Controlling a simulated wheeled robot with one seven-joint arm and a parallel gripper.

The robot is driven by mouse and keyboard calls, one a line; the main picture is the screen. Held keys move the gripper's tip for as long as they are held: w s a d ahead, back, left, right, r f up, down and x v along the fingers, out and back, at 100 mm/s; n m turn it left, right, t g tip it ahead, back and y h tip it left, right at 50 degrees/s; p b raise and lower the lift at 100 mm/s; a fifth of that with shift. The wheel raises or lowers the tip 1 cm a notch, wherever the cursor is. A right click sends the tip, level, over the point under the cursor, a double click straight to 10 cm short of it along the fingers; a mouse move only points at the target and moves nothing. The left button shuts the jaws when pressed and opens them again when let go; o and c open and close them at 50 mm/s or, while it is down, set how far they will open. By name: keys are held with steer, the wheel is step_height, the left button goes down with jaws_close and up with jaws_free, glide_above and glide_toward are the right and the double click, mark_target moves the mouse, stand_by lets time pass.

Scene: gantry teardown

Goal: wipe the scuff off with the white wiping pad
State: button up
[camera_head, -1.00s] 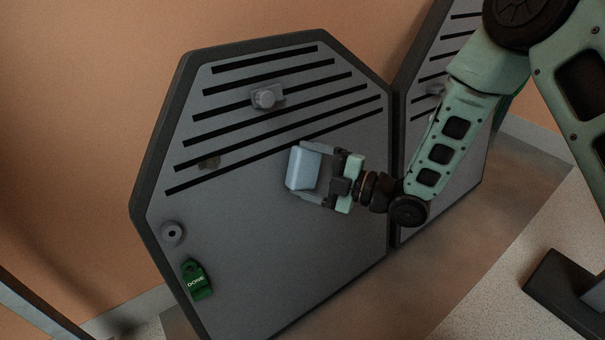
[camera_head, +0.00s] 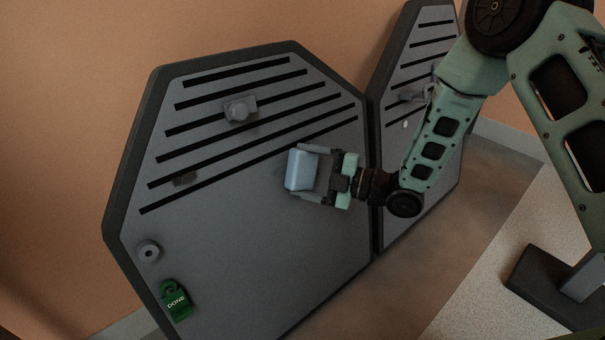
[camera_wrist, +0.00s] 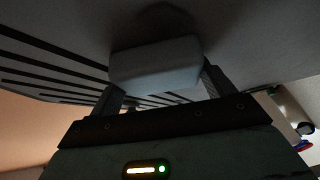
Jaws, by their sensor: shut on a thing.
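My gripper (camera_head: 322,176) is shut on the white wiping pad (camera_head: 301,170), which looks pale blue-grey in the head view. The pad also shows between the fingers in the wrist view (camera_wrist: 156,65), close to the grey panel. I cannot tell whether it touches the panel. A small dark brownish scuff (camera_head: 185,179) lies on the slotted part of the grey panel (camera_head: 270,220), near its left side. The pad is to the right of the scuff, well apart from it.
A grey knob (camera_head: 240,109) sticks out of the panel's upper slots. A round grey boss (camera_head: 148,251) and a green tag marked DONE (camera_head: 176,300) are at its lower left. A second slotted panel (camera_head: 412,60) stands at the right. A dark base (camera_head: 545,285) is on the floor.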

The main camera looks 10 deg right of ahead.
mark_target(262, 181)
steer(key=w+d, duration=0.1)
steer(key=d, duration=0.1)
steer(key=w+d, duration=0.3)
steer(key=shift+d+b, duration=0.3)
stand_by(0.4)
steer(key=shift+s+a, duration=0.6)
steer(key=shift+a, duration=0.35)
steer(key=shift+s+a, duration=0.55)
steer(key=shift+a, duration=0.4)
steer(key=shift+c, duration=0.3)
steer(key=shift+s+a+b, duration=0.4)
steer(key=shift+s+a, duration=0.55)
steer(key=shift+a, duration=0.3)
steer(key=shift+s+a+b, duration=0.35)
steer(key=shift+s+a, duration=0.6)
steer(key=shift+a, duration=0.25)
steer(key=shift+s+a+b, duration=0.2)
steer(key=shift+s+a, duration=0.2)
steer(key=shift+a, duration=0.35)
steer(key=shift+s+a+b, duration=0.2)
steer(key=shift+s+a, duration=0.2)
steer(key=shift+a, duration=0.3)
